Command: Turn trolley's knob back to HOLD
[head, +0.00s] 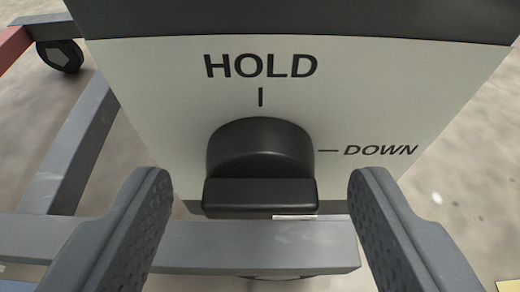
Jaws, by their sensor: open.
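The trolley's black knob (260,150) sits on a pale panel (150,90), in the middle of the head view. Its raised grip bar lies level, across the picture. A short white mark (295,217) shows at the bar's lower edge, toward the right end, on the DOWN side. The word HOLD (261,66) with an upright tick is above the knob; DOWN (380,150) with a level tick is to its right. My gripper (260,190) is open, one finger on each side of the knob, with a gap between each finger and the bar.
Grey trolley frame bars (255,245) run below the panel and along the left. A black caster wheel (60,55) stands at the upper left by a red bar (12,45). Bare floor (480,150) shows on the right.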

